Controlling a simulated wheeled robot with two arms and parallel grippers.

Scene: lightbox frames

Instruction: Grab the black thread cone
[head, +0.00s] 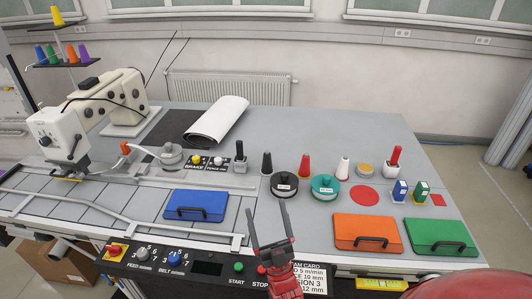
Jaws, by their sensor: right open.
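The black thread cone (267,163) stands upright on the grey table, behind the black round tin (285,187). My right gripper (267,207) comes up from the bottom of the head view. Its two dark fingers are spread, with nothing between them. The fingertips show lower in the picture than the cone, in front of the black tin, apart from the cone. A red cone (304,166) and a white cone (343,167) stand to the right of the black one. My left gripper is not in view.
A black upright tool (240,158) stands just left of the cone. A green round tin (325,189) sits to the right. Blue (196,205), orange (367,232) and green (440,236) cases lie nearer the front. A sewing machine (65,135) is at left.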

